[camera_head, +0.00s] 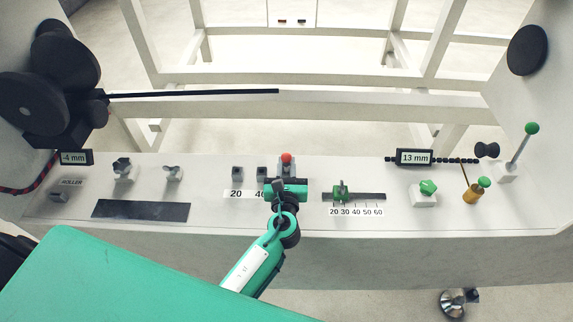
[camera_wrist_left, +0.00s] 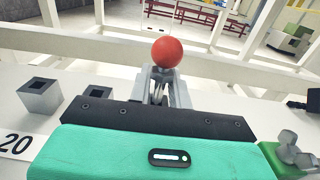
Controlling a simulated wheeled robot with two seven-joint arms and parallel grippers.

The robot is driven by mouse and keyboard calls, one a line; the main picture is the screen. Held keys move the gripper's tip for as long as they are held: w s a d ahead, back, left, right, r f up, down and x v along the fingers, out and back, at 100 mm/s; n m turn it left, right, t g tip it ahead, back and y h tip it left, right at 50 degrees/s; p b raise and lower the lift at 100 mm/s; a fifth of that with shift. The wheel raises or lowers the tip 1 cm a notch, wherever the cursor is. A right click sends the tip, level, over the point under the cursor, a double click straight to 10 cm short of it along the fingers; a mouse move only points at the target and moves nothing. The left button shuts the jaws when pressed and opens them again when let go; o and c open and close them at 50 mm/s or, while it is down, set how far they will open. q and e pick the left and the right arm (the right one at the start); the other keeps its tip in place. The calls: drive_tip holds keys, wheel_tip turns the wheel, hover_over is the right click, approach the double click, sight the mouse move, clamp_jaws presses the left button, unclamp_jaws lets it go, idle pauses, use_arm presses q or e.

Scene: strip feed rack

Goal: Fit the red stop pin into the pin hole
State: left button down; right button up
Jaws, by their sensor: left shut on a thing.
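The red stop pin shows as a red ball head (camera_head: 286,157), which also shows in the wrist view (camera_wrist_left: 167,53). My left gripper (camera_head: 286,171) is shut on the pin just below this head; its grey fingers also show in the wrist view (camera_wrist_left: 158,86). The pin's shank is hidden by the fingers and gripper body. Left of the gripper stand two grey blocks with square holes, a left one (camera_head: 237,174) and a right one (camera_head: 262,173). In the wrist view both blocks lie left of the fingers. I cannot tell whether the pin is in a hole. My right gripper is not in view.
A scale with a green slider (camera_head: 341,191) lies just right of the gripper. Further right are a green knob (camera_head: 428,187), a brass post (camera_head: 472,194) and a green-tipped lever (camera_head: 531,129). A dark strip (camera_head: 141,210) and small clamps (camera_head: 122,169) are at the left.

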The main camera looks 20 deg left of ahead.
use_arm(q)
drive_tip(key=shift+f+b, duration=0.5)
drive_tip(key=shift+f, duration=0.3)
drive_tip(key=c, duration=1.2)
unclamp_jaws()
drive_tip(key=shift+s, duration=0.1)
drive_tip(key=b+v, duration=0.1)
drive_tip(key=v, duration=1.2)
drive_tip(key=shift+f, duration=0.1)
drive_tip(key=shift+s+d, duration=0.1)
drive_tip(key=shift+s, duration=0.25)
